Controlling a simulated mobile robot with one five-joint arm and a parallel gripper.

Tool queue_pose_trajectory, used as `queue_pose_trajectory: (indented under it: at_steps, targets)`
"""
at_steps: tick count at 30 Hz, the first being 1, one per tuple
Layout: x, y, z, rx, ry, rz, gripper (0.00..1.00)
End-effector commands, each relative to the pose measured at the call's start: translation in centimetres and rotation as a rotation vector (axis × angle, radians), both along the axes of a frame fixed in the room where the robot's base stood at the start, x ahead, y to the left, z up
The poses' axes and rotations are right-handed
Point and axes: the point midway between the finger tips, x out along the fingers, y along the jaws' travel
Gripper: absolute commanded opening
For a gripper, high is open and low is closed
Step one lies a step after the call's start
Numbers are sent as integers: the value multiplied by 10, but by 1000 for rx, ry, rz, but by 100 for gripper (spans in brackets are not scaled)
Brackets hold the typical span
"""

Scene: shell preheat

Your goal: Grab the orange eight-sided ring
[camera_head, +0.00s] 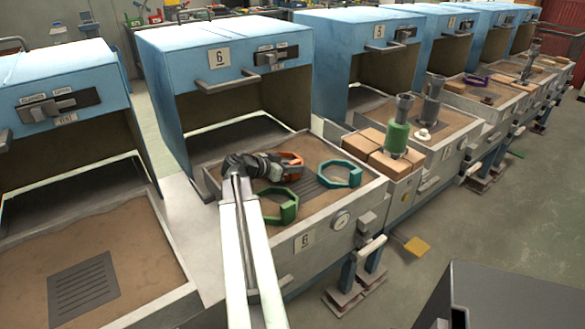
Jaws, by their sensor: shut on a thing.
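The orange eight-sided ring (291,159) is at the back of the sandy tray of station 6. My arm reaches over the front of this tray, and my gripper (281,168) is at the ring's left side. The gripper is shut on the ring, though the arm's dark wrist hides part of the ring and the grip. I cannot tell whether the ring is lifted off the sand.
A green ring (276,207) lies in front of my gripper and a teal ring (341,175) to its right, in the same tray (347,208). The blue hood (225,55) stands behind. Bricks (372,147) and a green cylinder (397,138) are right.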

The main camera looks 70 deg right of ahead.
Motion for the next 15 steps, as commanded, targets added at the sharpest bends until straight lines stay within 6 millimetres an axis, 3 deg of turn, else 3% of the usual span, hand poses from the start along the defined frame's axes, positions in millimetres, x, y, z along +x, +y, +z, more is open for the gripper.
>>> queue_pose_trajectory:
  at_steps: [9,15]
  targets:
    - [0,0,70,-1,1,0,0]
    - [0,0,94,-1,1,0,0]
